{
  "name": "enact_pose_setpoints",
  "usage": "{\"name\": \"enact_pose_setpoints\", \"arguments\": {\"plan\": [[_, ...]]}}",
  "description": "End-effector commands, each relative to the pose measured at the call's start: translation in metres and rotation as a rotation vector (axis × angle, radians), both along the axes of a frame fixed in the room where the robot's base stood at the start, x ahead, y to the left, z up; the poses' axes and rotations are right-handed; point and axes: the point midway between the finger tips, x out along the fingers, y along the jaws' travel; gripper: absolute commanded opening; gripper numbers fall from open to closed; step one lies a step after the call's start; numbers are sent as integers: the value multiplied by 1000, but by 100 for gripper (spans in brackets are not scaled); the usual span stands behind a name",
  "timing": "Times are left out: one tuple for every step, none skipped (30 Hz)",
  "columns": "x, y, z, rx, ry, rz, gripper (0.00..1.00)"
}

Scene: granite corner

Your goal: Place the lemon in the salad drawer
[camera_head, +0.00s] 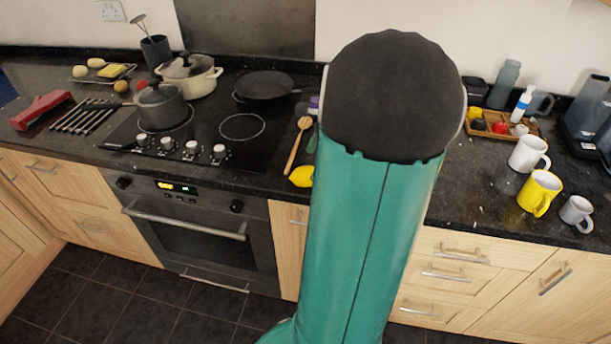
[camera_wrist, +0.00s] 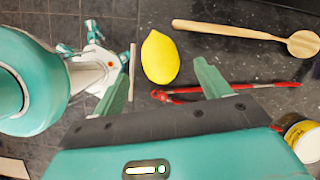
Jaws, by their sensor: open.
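A yellow lemon (camera_head: 300,176) lies on the dark counter near its front edge, beside the hob and just left of my arm. In the wrist view the lemon (camera_wrist: 160,57) lies just beyond my gripper (camera_wrist: 163,82), roughly in line with the gap between the two green fingers. My gripper is open and empty, and the fingers look apart from the lemon. In the head view my arm hides the gripper. Closed wooden drawer fronts (camera_head: 455,274) show under the counter on the right. I cannot tell whether one of these is the salad drawer.
A wooden spoon (camera_wrist: 245,31) and a thin red tool (camera_wrist: 225,92) lie near the lemon. A yellow can or mug (camera_wrist: 302,140) is at lower right. Pots (camera_head: 162,106) stand on the hob; mugs (camera_head: 540,192) stand on the right. The counter's front edge drops to the tiled floor.

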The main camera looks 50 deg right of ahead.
Motion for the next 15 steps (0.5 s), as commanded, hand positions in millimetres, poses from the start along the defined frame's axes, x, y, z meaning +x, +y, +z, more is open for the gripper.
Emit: {"name": "enact_pose_setpoints", "arguments": {"plan": [[1, 1, -4, 1, 1, -1, 76], [1, 1, -6, 1, 1, -1, 76], [1, 1, -8, 1, 1, -1, 76], [1, 1, -10, 1, 1, -1, 76], [2, 2, -12, 1, 1, -1, 76], [3, 2, -17, 2, 0, -1, 76], [4, 3, -21, 3, 1, -1, 76], [6, 4, -26, 3, 0, -1, 76], [8, 5, -32, 4, 0, -2, 76], [9, 6, -37, 4, 0, -2, 76], [11, 7, -41, 4, 1, -1, 76], [13, 8, -46, 4, 1, -1, 76], [14, 8, -49, 3, 1, -1, 76], [15, 9, -51, 2, 0, 0, 76], [16, 9, -53, 1, 1, -1, 76]]}}
